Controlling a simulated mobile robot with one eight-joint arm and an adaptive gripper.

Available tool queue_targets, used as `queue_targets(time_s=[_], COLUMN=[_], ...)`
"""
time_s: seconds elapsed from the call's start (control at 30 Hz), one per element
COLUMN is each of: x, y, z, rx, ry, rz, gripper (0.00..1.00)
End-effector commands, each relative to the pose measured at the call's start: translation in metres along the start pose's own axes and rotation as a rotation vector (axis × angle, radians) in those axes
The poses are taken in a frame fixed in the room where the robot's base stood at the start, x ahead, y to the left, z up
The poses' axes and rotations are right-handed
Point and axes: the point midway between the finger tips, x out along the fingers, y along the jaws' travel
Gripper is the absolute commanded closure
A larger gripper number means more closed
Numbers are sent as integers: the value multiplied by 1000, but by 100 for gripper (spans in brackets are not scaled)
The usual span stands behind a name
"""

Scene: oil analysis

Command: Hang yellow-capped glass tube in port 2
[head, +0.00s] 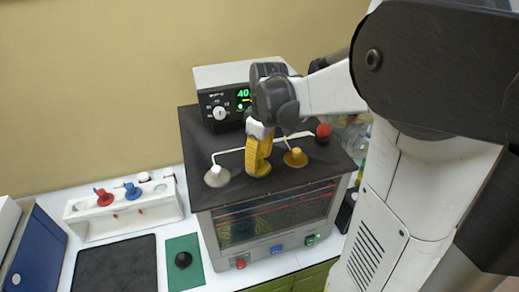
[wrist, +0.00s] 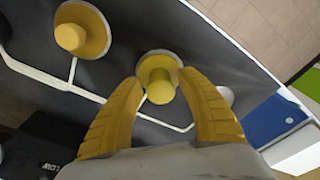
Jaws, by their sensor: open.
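My gripper (head: 258,152) has yellow fingers and points down over the black top of the bath (head: 200,130). In the wrist view the fingers (wrist: 158,95) stand open on either side of a yellow cap (wrist: 158,78) on a round disc; I cannot tell whether they touch it. This cap sits at a middle port of the bath. The glass below it is hidden. A second, more orange-yellow cap (wrist: 72,37) sits apart at the neighbouring port; it also shows in the head view (head: 296,157). Port numbers are not readable.
A white cap (head: 216,174) stands left of my gripper, and a red cap (head: 323,131) at the back right. A control box (head: 221,110) rises behind. A white rack (head: 85,222) with red and blue caps, a green mat (head: 185,246) and a dark mat (head: 115,268) lie left.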

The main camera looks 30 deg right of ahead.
Motion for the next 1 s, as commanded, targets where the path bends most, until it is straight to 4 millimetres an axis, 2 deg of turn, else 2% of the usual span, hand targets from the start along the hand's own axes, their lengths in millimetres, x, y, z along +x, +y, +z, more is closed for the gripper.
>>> queue_targets(time_s=[0.4, 0.5, 0.7, 1.0], x=[-85, -100, -115, -115], y=[0, 0, 0, 0], z=[0, 0, 0, 0], rx=[1, 1, 0, 0], ry=[0, 0, 0, 0], rz=[0, 0, 0, 0], gripper=[54, 54, 54, 54])
